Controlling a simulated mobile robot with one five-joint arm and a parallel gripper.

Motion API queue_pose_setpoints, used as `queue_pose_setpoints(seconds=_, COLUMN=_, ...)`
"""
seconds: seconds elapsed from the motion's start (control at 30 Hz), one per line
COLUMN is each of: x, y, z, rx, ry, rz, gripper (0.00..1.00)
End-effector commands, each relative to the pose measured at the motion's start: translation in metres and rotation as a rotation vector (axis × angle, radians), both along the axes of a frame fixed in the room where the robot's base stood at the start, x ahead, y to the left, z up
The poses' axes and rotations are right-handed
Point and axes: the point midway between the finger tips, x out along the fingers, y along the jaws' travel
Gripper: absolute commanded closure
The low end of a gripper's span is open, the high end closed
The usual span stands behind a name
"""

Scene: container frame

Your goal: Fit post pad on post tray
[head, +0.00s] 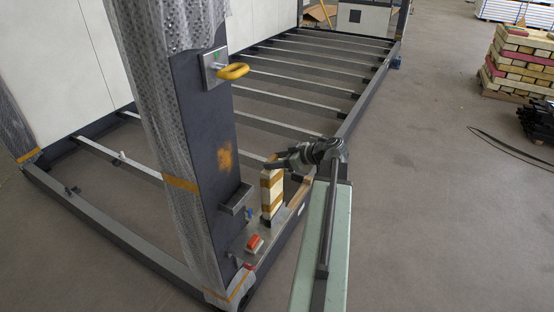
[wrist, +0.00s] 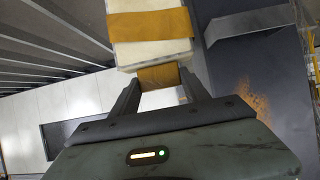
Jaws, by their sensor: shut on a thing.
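The post pad (head: 271,195) is a cream block with brown-orange bands, upright to the right of the dark post. It also shows in the wrist view (wrist: 150,52). My gripper (head: 277,161) is shut on its upper end, with one finger on each side of a banded part in the wrist view (wrist: 158,84). The post tray (head: 235,199) is a small grey ledge on the post's face, left of the pad and apart from it in the picture. A grey ledge, likely the tray, shows upper right in the wrist view (wrist: 252,22). I cannot tell whether the pad's foot touches anything.
The post (head: 205,140) is partly wrapped in plastic and carries a yellow handle (head: 233,72). A red-orange item (head: 254,243) lies at its foot. Frame beams (head: 300,66) run behind. The floor to the right is open up to a timber stack (head: 520,62).

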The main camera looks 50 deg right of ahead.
Motion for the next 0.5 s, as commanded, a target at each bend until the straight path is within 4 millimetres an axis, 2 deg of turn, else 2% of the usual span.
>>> queue_pose_setpoints(seconds=0.5, x=0.0, y=0.0, z=-0.017, rx=0.0, ry=0.0, rz=0.001, gripper=1.0)
